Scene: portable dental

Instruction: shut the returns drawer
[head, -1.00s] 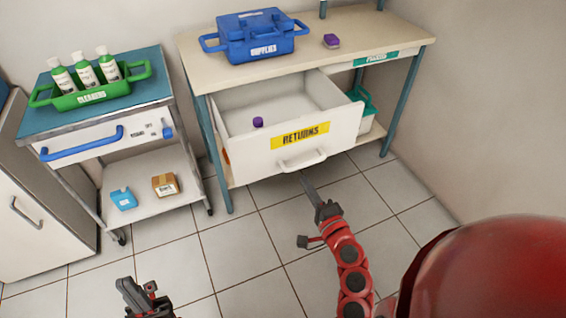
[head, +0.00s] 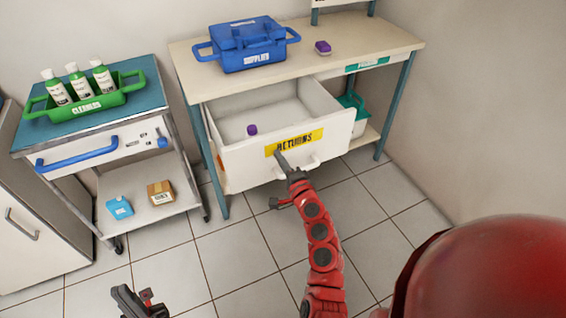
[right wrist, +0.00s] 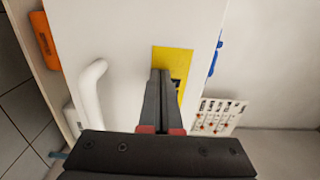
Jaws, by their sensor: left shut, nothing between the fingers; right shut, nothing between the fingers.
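The returns drawer (head: 240,163) stands open under the wooden bench, with a yellow RETURNS label (head: 313,136) and a white handle on its front. My left gripper (head: 122,292) is shut and empty, low over the floor at the bottom left.
At the left is a cart (head: 60,138) with a green caddy (head: 90,105) of bottles. The tiled floor before the drawer is clear.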

